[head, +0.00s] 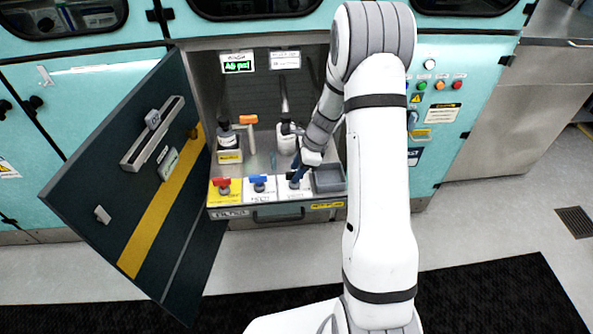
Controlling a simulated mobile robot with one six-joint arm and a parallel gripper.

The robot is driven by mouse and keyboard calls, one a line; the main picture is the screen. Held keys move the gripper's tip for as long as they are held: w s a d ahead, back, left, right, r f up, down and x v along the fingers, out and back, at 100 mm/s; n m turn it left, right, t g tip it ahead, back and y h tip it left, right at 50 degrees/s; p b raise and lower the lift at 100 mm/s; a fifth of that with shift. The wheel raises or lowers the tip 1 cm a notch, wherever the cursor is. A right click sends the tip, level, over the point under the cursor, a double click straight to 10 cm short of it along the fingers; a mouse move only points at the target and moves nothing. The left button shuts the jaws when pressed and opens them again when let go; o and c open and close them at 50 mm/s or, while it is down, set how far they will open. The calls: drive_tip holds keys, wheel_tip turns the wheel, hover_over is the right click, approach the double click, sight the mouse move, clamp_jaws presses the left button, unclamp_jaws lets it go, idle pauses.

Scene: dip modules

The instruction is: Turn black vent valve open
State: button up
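A row of small valves sits on the front panel of the open cabinet bay. The red-handled valve (222,184) is on a yellow plate at the left, and the blue-handled valve (259,182) is on a white plate in the middle. The black vent valve (294,184) is on a white plate at the right, partly hidden by my gripper. My gripper (297,174) reaches down into the bay, with its dark fingers at the black valve. The fingers are too small to tell whether they are open, shut or touching the handle. The black handle's angle is unclear.
The dark cabinet door (115,205) stands open at the left. A labelled bottle (229,142), an orange-handled valve (248,119) and a white bottle (287,138) stand behind the valves. A grey bin (328,179) is right of the black valve. A control panel (437,95) is farther right.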

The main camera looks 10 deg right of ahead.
drive_tip(key=shift+a+f, duration=0.2)
drive_tip(key=shift+f, duration=0.25)
drive_tip(key=shift+c, duration=0.3)
clamp_jaws()
